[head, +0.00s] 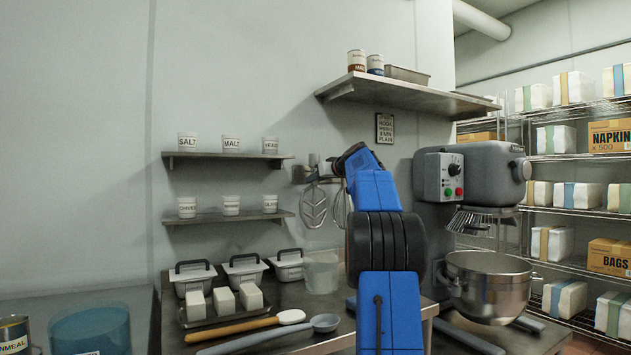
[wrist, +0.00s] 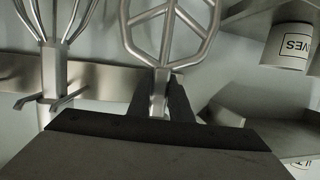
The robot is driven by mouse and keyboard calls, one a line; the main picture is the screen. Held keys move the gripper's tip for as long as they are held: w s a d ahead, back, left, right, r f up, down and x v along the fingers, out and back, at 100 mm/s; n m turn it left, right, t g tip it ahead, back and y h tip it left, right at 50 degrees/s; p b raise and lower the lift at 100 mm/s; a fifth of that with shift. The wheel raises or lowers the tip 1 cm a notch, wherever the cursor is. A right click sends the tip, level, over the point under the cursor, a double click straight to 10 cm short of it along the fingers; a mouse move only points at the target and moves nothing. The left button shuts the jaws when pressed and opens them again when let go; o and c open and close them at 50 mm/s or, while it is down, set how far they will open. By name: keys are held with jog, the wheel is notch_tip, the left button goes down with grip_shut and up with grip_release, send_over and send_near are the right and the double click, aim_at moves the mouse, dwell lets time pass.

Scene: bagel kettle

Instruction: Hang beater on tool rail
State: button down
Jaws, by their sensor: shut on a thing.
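The beater (head: 314,205) is a grey flat paddle with an open frame, in front of the back wall in the head view. In the wrist view the beater (wrist: 168,35) has its shank between the two dark fingers of my gripper (wrist: 160,100), which is shut on it. The tool rail (wrist: 105,80) is a metal strip on the wall, behind the shank. The fingers hide any prongs there, so I cannot tell whether the beater touches the rail. My blue arm covers part of this area in the head view.
A wire whisk (wrist: 60,30) hangs between two prongs of the rail beside the beater. Two small shelves with labelled cups (head: 230,145) are to the left. A mixer (head: 470,175) with a steel bowl (head: 490,285) stands right. A high shelf (head: 400,92) is above.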

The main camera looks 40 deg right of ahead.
jog(key=shift+f, duration=0.35)
dwell(0.3)
jog(key=shift+f, duration=0.45)
dwell(0.6)
jog(key=c, duration=1.2)
grip_release()
jog(key=shift+s, duration=0.1)
jog(key=shift+v, duration=1.15)
jog(key=shift+v, duration=1.3)
